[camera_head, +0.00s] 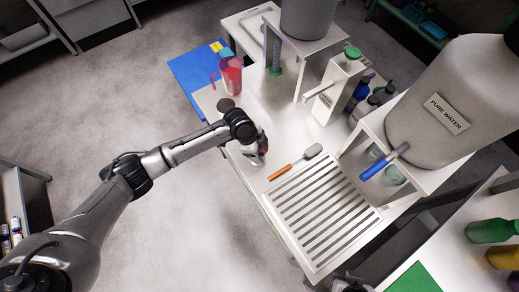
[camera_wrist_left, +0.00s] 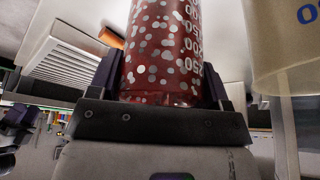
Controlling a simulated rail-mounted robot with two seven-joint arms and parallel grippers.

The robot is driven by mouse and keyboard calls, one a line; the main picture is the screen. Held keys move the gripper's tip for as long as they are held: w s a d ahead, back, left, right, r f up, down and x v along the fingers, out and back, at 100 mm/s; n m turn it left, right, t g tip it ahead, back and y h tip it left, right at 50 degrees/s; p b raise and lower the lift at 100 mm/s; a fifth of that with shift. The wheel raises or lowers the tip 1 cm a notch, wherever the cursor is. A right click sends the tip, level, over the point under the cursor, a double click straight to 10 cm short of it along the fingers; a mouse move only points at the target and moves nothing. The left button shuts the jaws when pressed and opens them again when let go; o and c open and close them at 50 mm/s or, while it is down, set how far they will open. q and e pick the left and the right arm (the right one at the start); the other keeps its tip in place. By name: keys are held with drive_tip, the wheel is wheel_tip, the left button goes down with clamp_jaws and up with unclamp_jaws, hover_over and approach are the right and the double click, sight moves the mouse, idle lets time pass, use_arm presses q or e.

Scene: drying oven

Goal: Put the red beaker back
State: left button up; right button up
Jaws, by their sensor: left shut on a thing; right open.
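My left gripper (camera_head: 258,158) is over the near left part of the white table. In the left wrist view, the left gripper (camera_wrist_left: 160,95) is shut on the red beaker (camera_wrist_left: 160,45), which is see-through red with pale spots and white numbers. Its upper part is out of that view. In the head view, the left hand mostly hides the held beaker, with only a little red showing. My right gripper (camera_head: 348,284) is only partly in view at the bottom edge, apart from the beaker.
A red jug (camera_head: 231,80) stands at the table's back left, near a blue mat (camera_head: 190,75). An orange-handled tool (camera_head: 280,172) lies beside the slatted rack (camera_head: 320,215). A white bottle (camera_head: 335,90) and pure water tank (camera_head: 440,105) stand right. A pale container (camera_wrist_left: 285,45) is close right in the wrist view.

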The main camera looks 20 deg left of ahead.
use_arm(q)
drive_tip(key=shift+f, duration=0.25)
drive_tip(key=shift+f, duration=0.1)
drive_tip(key=o, duration=1.1)
drive_tip(key=shift+c, duration=0.2)
drive_tip(key=shift+r, duration=0.35)
drive_tip(key=p+v, duration=0.2)
drive_tip(key=v, duration=0.9)
drive_tip(key=shift+a+r, duration=0.2)
drive_tip(key=shift+s+d, duration=0.1)
